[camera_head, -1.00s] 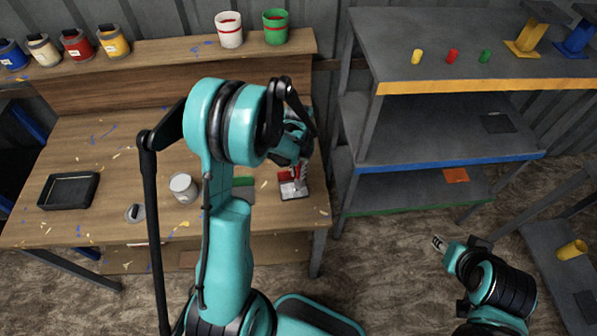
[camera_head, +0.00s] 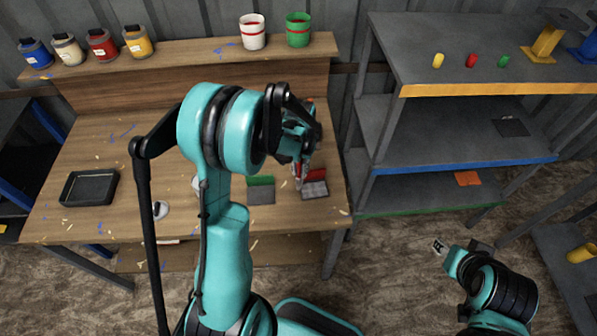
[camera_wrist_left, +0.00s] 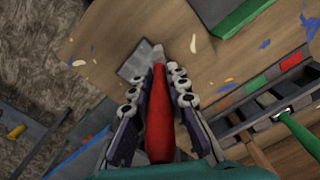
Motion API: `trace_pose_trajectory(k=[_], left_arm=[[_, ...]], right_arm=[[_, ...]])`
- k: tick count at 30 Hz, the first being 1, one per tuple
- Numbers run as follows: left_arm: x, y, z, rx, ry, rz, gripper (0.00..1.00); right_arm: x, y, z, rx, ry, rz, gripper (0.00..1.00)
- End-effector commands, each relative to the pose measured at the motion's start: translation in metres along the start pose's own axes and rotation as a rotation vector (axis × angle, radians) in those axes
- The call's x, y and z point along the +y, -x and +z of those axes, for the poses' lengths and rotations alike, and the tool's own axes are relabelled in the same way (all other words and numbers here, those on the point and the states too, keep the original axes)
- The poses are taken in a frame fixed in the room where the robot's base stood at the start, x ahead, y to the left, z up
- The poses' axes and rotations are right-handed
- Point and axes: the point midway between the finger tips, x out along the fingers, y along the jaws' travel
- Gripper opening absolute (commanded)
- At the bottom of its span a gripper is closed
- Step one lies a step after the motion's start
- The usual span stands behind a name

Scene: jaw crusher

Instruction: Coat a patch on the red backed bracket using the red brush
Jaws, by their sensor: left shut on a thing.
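The red backed bracket (camera_head: 315,189) lies near the right front of the workbench, with a grey plate and a red back. My left gripper (camera_head: 301,168) is at its left back side, partly hidden by my arm. In the wrist view the left gripper (camera_wrist_left: 155,88) is shut on the red brush (camera_wrist_left: 158,125), whose handle runs between the fingers. The brush head points at a grey plate (camera_wrist_left: 137,64); I cannot tell whether it touches. My right gripper (camera_head: 439,246) hangs low at the right, away from the bench, too small to read.
A green backed bracket (camera_head: 261,190) lies just left of the red one. A black tray (camera_head: 89,187) is at the bench's left. White (camera_head: 252,32) and green (camera_head: 298,30) pots and several paint cans stand on the ledge. A grey shelf rack (camera_head: 480,75) stands right.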

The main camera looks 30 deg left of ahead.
Motion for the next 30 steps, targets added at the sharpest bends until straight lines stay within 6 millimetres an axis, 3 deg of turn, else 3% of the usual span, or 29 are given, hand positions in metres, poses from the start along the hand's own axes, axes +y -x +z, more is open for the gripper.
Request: trace_pose_trajectory(k=[15,30], left_arm=[[0.004,0.048,-0.006,0.0,-0.001,0.0,0.0],[0.005,0.052,-0.007,0.0,-0.001,0.0,0.0]], right_arm=[[0.0,0.026,-0.018,0.0,0.0,0.0,0.4],[0.0,0.027,-0.019,0.0,0.0,0.0,0.4]])
